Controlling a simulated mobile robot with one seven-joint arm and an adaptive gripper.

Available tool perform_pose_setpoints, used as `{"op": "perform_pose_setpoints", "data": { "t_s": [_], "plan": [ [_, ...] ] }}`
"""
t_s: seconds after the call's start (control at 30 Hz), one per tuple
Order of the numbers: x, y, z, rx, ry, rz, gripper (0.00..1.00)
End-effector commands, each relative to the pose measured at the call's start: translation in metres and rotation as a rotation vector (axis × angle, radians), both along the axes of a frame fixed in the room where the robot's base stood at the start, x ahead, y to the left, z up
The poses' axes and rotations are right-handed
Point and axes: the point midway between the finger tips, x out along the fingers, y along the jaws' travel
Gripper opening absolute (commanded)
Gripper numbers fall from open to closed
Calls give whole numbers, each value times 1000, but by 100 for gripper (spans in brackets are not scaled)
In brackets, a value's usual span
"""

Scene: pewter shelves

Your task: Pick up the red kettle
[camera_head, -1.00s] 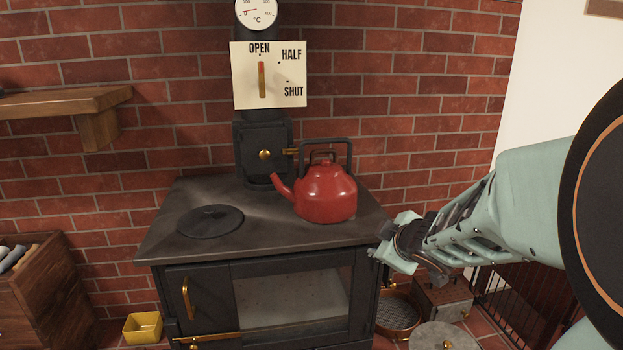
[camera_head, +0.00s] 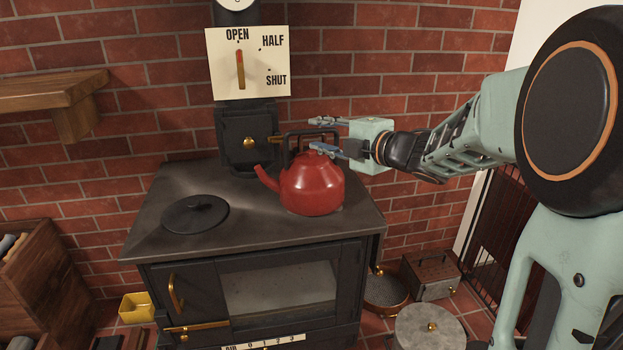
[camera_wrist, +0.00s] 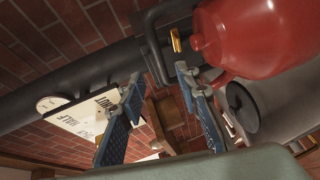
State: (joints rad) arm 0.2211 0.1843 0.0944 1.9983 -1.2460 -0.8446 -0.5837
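The red kettle (camera_head: 312,188) stands upright on the dark stove top (camera_head: 256,226), its spout pointing left. Its dark handle (camera_head: 287,137) rises above the lid. My gripper (camera_head: 319,136) is open and empty, reaching in from the right at handle height, above the kettle. In the head view its fingertips overlap the right part of the handle. In the wrist view the kettle (camera_wrist: 250,38) is at the upper right. There the handle (camera_wrist: 152,42) lies just beyond my two spread fingertips (camera_wrist: 160,82); I cannot tell whether they touch it.
A round black lid plate (camera_head: 195,214) lies on the stove top to the left. The flue box (camera_head: 247,139) and a dial plate (camera_head: 247,62) are behind. A wooden shelf (camera_head: 52,90) is at the left. A pan (camera_head: 386,289) and a box (camera_head: 430,277) are on the floor at the right.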

Motion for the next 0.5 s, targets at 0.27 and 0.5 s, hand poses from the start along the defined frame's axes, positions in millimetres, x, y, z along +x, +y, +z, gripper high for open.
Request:
{"op": "perform_pose_setpoints", "data": {
  "t_s": [0.27,0.5],
  "plan": [
    [22,11,-6,1,2,1,30],
    [46,26,-12,1,2,0,30]
  ]
}}
